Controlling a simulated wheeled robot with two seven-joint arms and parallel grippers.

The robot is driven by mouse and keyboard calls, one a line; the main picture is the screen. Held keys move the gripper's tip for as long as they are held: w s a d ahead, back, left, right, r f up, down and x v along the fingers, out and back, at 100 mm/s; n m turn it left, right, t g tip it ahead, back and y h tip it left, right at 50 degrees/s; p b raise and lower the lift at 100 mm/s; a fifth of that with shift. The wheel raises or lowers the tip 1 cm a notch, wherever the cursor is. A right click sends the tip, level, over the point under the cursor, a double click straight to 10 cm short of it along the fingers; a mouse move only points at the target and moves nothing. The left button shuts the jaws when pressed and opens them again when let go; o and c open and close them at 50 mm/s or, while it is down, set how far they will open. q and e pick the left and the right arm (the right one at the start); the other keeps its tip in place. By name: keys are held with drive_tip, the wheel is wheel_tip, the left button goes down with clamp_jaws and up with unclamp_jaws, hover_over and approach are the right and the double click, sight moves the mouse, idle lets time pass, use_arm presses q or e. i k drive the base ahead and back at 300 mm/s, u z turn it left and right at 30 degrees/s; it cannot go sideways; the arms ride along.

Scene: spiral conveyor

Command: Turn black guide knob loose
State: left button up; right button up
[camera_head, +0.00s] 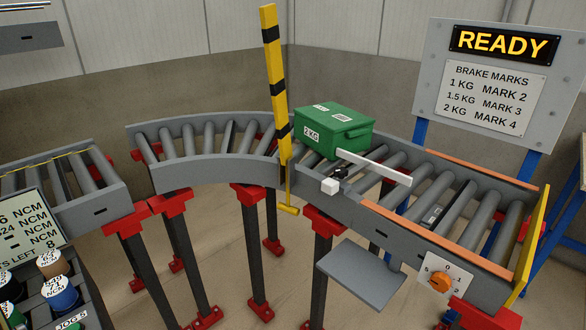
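The black guide knob (340,173) is small and sits on the near rail of the curved conveyor, at the left end of a white guide bar (375,168). A small white block (330,187) is just in front of it. The bar reaches out to the right over the rollers at a slant. A green box (334,130) marked 2 KG stands on the rollers behind the bar. Whether the knob is tight or loose cannot be told. Neither of my grippers is in view.
A yellow-and-black barrier (275,90) stands upright left of the box. An orange dial (439,282) is on the front right rail. A grey shelf (360,274) juts out below the rail. A sign (495,85) reads READY.

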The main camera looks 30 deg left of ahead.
sight(342, 172)
drive_tip(key=u, duration=1.3)
drive_tip(key=i, duration=1.35)
drive_tip(key=z, duration=0.25)
